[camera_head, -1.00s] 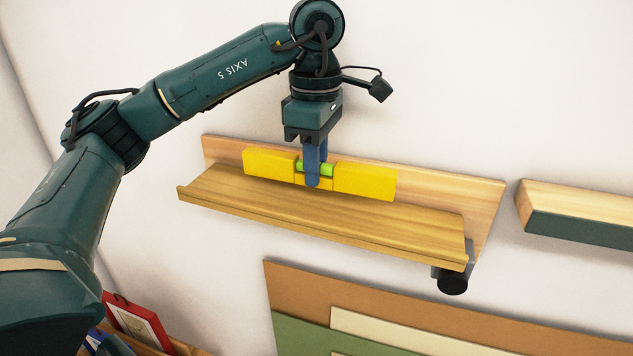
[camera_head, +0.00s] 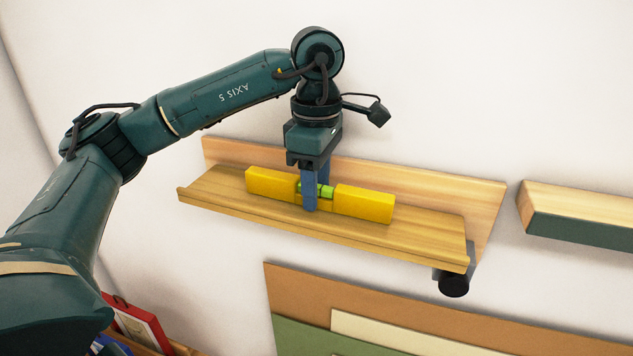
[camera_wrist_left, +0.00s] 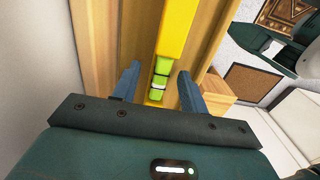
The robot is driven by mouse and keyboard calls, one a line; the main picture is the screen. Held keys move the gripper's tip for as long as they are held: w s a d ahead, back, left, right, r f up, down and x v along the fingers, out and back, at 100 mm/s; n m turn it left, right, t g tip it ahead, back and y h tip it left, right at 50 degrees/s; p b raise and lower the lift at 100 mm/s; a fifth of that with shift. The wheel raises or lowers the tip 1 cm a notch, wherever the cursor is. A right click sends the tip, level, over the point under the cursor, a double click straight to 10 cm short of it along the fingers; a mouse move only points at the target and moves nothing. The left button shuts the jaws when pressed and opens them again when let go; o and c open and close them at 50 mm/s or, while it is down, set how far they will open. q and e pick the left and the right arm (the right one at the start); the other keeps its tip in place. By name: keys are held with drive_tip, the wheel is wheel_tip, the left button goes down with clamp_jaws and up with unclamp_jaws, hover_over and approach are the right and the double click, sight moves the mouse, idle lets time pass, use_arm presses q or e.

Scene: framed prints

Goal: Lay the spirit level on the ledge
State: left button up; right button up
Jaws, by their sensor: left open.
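The yellow spirit level (camera_head: 362,203) with a green vial lies along the wooden ledge (camera_head: 225,198), in front of its back board. It appears to rest on the ledge surface. My left gripper (camera_head: 316,205) points down at the middle of the level, with one blue finger on its front side and the other behind it. In the left wrist view the two fingers (camera_wrist_left: 158,88) are spread apart, with gaps beside the level (camera_wrist_left: 172,35) between them.
A second wooden shelf with a green front (camera_head: 575,228) is on the wall to the right. A dark round knob (camera_head: 453,284) sits under the ledge's right end. Brown, cream and green panels (camera_head: 320,288) stand below. A red frame (camera_head: 140,325) is at lower left.

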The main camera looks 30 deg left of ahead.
use_arm(q)
wheel_tip(320, 180, up, 12)
drive_tip(key=p, duration=0.3)
drive_tip(key=shift+r, duration=0.25)
idle(0.5)
